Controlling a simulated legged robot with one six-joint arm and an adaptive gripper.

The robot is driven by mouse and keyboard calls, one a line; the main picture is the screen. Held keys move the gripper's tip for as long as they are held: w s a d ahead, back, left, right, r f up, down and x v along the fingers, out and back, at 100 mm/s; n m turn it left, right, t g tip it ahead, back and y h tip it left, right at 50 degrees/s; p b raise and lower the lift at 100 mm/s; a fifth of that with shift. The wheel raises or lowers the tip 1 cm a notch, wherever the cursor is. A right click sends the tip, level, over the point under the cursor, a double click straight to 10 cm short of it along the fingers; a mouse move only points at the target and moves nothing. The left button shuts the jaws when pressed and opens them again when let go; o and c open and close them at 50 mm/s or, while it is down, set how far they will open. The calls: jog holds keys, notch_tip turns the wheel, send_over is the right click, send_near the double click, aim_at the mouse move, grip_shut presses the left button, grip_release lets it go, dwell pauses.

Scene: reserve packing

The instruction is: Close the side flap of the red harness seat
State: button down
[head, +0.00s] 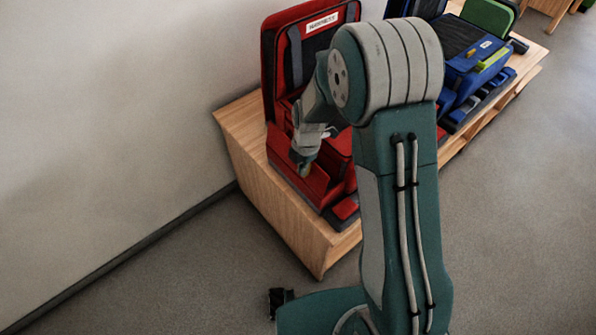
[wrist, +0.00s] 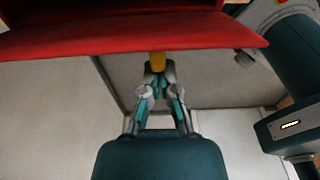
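The red harness seat (head: 283,75) stands upright on the wooden bench, with a white label on its back. Its red side flap (head: 310,186) sticks out low at the front left, open and away from the seat body. In the wrist view the flap (wrist: 130,38) spans the top as a wide red panel. A small yellow tab (wrist: 158,58) shows at the panel's edge. My gripper (wrist: 157,68) has its fingertips together at this tab and looks shut on it. In the head view my gripper (head: 303,165) is at the flap, and my arm hides the seat's right part.
The wooden bench (head: 285,210) runs along the wall to the back right. A blue seat (head: 470,72) and a green item (head: 490,15) stand farther along it. The wall (head: 120,110) is close on the left.

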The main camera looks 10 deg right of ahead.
jog(key=shift+w+d+g+y, duration=0.45)
jog(key=shift+d+g+y, duration=0.15)
jog(key=shift+d+y, duration=0.25)
jog(key=shift+w+d+f, duration=0.65)
jog(key=shift+d, duration=0.3)
jog(key=shift+w+d+f, duration=0.65)
jog(key=shift+d, duration=0.3)
jog(key=shift+w+d+f, duration=0.65)
jog(key=shift+d, duration=0.3)
jog(key=shift+f, duration=0.1)
jog(key=shift+s+d+f, duration=0.1)
jog(key=shift+d+f, duration=0.05)
jog(key=shift+r, duration=0.2)
